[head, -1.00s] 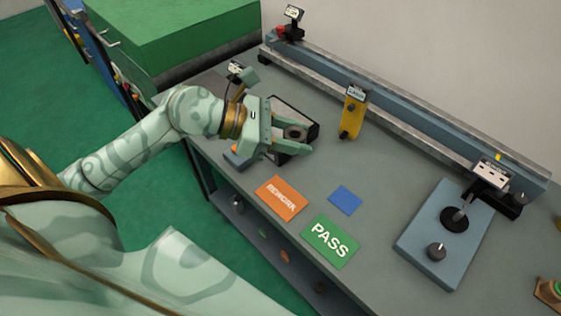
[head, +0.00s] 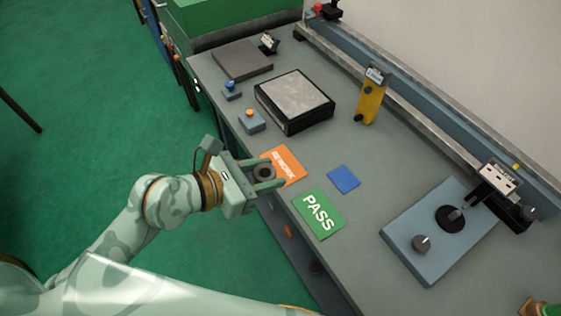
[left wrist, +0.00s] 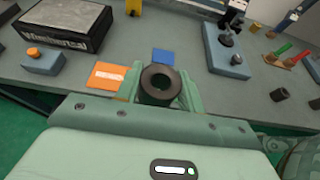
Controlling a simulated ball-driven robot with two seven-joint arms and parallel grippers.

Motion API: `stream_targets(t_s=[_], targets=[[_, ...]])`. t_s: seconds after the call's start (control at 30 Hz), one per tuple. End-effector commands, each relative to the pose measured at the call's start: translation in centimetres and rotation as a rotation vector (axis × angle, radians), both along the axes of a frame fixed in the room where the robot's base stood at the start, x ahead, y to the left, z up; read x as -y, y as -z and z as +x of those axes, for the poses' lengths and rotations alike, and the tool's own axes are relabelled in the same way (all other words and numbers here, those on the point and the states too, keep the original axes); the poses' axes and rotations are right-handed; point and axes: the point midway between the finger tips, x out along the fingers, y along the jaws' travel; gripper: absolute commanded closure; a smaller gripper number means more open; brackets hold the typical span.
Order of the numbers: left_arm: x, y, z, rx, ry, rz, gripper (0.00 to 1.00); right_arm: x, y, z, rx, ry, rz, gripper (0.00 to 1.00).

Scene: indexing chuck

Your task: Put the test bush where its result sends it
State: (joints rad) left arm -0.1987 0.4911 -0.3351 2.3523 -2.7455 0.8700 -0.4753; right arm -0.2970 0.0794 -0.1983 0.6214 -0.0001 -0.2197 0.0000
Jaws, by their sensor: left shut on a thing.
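The test bush is a dark ring-shaped bush (head: 264,173); it also shows in the left wrist view (left wrist: 160,84). My left gripper (head: 268,177) is shut on it and holds it by the near edge of the bench, beside the REWORK card. The orange REWORK card (head: 287,165) lies on the bench, partly hidden by the gripper. The green PASS card (head: 318,215) lies to its right, with nothing on it in the head view. A plain blue card (head: 343,179) lies behind them. My right gripper is not in view.
A black box with a grey top (head: 294,98) stands at the back left, near a blue block with an orange knob (head: 252,121). A yellow stand (head: 371,97) and a blue fixture plate (head: 437,232) stand farther right. Bench around the blue card is clear.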

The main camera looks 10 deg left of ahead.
Motion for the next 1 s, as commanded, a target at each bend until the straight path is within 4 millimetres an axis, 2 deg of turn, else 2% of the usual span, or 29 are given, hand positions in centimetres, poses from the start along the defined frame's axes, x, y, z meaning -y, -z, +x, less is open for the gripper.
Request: stream_targets(t_s=[0.13,0.37,0.5,0.63,0.87,1.0], targets=[[0.1,1.4,2.9,0.006,-0.004,0.002,0.94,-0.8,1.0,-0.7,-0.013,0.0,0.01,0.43],[0.3,3.8,8.1,0.004,-0.004,0.001,0.94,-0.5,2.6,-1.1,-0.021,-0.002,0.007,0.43],[0.4,6.4,10.3,-0.001,-0.003,0.001,0.94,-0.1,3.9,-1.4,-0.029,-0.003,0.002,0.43],[0.4,8.1,11.8,0.001,-0.003,0.001,0.94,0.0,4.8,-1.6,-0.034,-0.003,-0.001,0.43],[0.5,9.1,12.9,0.003,-0.002,0.001,0.94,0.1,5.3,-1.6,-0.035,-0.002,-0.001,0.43],[0.5,11.3,13.4,-0.002,-0.003,0.001,0.94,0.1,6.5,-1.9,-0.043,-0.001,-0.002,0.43]])
